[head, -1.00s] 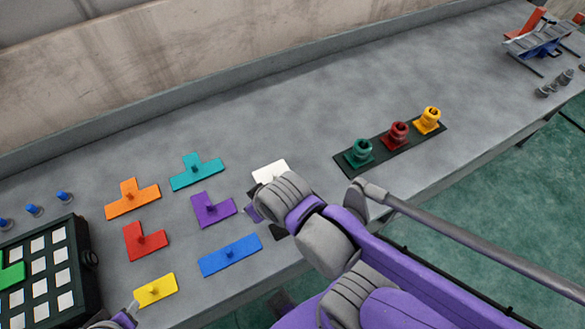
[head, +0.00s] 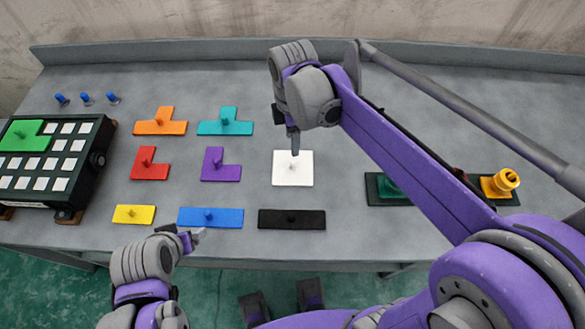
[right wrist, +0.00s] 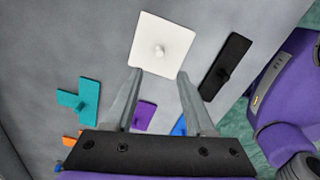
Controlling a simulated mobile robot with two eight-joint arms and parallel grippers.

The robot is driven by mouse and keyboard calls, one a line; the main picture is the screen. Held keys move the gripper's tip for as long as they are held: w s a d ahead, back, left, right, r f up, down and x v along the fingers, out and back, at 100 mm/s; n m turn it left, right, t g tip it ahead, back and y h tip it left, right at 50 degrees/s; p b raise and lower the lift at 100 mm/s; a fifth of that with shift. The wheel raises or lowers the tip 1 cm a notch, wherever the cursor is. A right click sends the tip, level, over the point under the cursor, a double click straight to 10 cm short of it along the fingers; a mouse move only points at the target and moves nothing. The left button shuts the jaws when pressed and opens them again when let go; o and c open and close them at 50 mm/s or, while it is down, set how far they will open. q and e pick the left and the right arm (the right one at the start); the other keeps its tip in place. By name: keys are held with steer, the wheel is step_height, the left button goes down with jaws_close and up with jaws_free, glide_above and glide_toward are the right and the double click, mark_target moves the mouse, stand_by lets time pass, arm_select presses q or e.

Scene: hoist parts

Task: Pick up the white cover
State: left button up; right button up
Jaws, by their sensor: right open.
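The white cover (head: 292,174) is a flat white square with a small knob in its middle, lying on the grey table (head: 340,220). It also shows in the right wrist view (right wrist: 162,45), beyond the fingertips. My right gripper (head: 294,148) is above the cover's back edge, pointing down, and its fingers overlap one another in the head view. In the right wrist view the two fingers (right wrist: 160,75) are apart with nothing between them. My left gripper (head: 198,235) is near the table's front edge, in front of the blue piece; whether its jaws are open is unclear.
A black bar (head: 291,219) lies just in front of the cover. A purple piece (head: 219,164) and blue bar (head: 211,217) lie to its left. A dark base with a yellow part (head: 499,184) stands at right, partly behind my right arm. A black box (head: 86,172) is at left.

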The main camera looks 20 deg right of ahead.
glide_above(293, 162)
step_height(293, 162, down, 4)
steer(key=shift+f, duration=3.05)
jaws_close()
